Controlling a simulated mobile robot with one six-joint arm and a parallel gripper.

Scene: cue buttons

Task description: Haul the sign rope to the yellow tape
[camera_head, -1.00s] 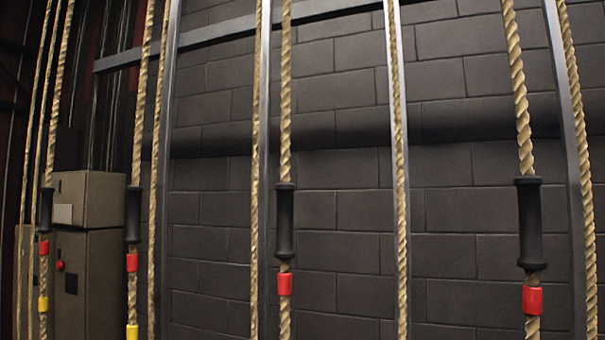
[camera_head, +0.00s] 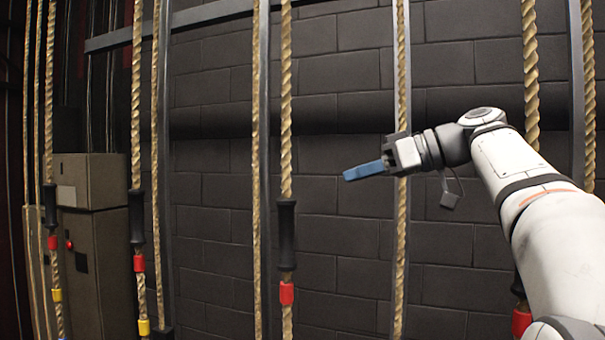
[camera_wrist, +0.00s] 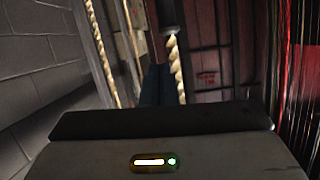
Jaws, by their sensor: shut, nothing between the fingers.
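Several thick tan ropes hang upright with black grip sleeves: far left (camera_head: 50,208), left (camera_head: 136,217), middle (camera_head: 286,235) and right, the last mostly hidden behind my arm. Each has red tape below its sleeve, as on the middle rope (camera_head: 286,293). Yellow tape shows lower on the far-left rope (camera_head: 57,294) and the left rope (camera_head: 144,327). No marking tells which is the sign rope. My gripper (camera_head: 347,176), with blue fingers, is shut and empty, pointing left, right of the middle rope and above its sleeve level. In the wrist view the fingers (camera_wrist: 161,85) sit beside a rope (camera_wrist: 175,65).
A dark block wall (camera_head: 340,240) stands behind the ropes. Thinner ropes (camera_head: 256,200) hang between the sleeved ones beside metal uprights. A grey-brown cabinet (camera_head: 95,260) with a red button stands at the left.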

